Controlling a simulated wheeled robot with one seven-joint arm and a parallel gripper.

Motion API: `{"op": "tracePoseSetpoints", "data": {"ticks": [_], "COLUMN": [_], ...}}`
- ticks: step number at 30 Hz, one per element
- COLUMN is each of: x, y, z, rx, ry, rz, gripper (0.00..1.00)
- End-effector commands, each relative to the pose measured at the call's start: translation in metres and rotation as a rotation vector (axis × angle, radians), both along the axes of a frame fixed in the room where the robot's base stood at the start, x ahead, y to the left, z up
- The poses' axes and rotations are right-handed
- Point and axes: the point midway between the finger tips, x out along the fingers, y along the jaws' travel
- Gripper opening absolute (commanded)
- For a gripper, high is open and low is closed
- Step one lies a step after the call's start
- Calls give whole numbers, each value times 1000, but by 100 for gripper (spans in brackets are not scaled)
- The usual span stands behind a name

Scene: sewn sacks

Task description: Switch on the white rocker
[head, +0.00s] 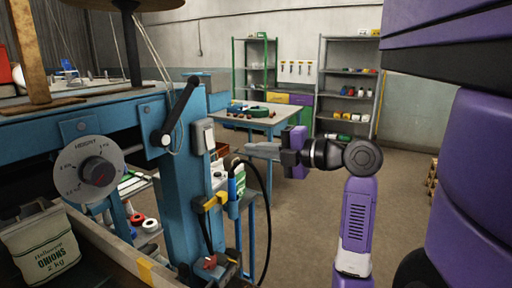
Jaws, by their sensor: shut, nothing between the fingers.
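The white rocker (209,138) sits on the face of a small grey box high on the blue post (180,200), left of centre. It is too small to tell which way it is tipped. My gripper (250,148) is shut and empty. Its fingers point left, towards the rocker's side of the post. In the picture a gap shows between the fingertips and the rocker box; I cannot judge the depth of that gap.
A black crank arm (178,108) juts out above the rocker. A black cable (266,200) loops beneath my gripper. A workbench (255,120) and shelves (348,72) stand behind. Floor at centre right is clear.

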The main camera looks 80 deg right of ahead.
Motion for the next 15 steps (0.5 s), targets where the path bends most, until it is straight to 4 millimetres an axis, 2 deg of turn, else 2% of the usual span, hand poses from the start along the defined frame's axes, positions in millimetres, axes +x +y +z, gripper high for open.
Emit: {"op": "tracePoseSetpoints", "data": {"ticks": [1, 9, 15], "x": [11, 62, 90], "y": [-1, -14, -21], "z": [1, -5, -9], "rx": [3, 3, 1], "ry": [1, 2, 1], "rz": [6, 4, 2], "gripper": [0, 0, 0]}}
